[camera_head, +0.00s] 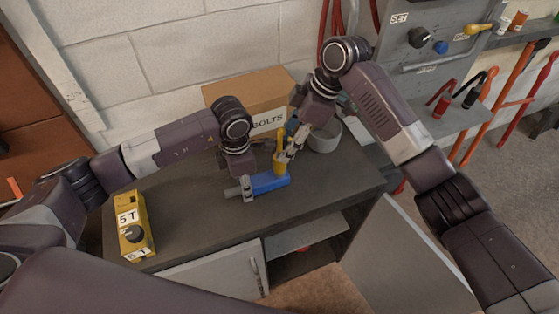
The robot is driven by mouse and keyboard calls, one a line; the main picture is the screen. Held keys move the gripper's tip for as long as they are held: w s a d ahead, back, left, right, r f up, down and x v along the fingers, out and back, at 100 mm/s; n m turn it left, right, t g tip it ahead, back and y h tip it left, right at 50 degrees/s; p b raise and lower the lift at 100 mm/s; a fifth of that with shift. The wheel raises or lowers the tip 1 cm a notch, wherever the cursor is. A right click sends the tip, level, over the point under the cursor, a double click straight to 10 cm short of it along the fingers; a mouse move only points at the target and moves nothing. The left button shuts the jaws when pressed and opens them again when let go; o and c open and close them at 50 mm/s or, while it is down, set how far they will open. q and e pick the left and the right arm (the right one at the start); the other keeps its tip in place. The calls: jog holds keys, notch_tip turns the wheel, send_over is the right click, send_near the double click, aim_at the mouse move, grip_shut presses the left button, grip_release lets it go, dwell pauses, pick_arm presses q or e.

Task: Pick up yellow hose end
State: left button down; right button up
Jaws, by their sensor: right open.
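The yellow hose end (280,143) stands roughly upright over the middle of the bench, just behind a blue piece (270,182). My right gripper (285,159) points down to the left at the yellow piece and is open. Its fingers overlap the lower part of the yellow piece; I cannot tell whether they touch it. My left gripper (245,180) is low beside the left end of the blue piece. Its fingers are small and merge with grey parts there, so their opening is unclear.
A cardboard box (250,93) marked BOLTS and a grey round container (325,136) stand at the back of the dark bench (205,210). A yellow 5 T unit (132,226) stands at its left. A grey panel (425,50) rises at the right. The front middle is clear.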

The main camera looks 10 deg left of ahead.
jog(key=shift+x, duration=2.75)
jog(key=shift+d, duration=0.15)
jog(key=shift+c, duration=0.5)
grip_shut()
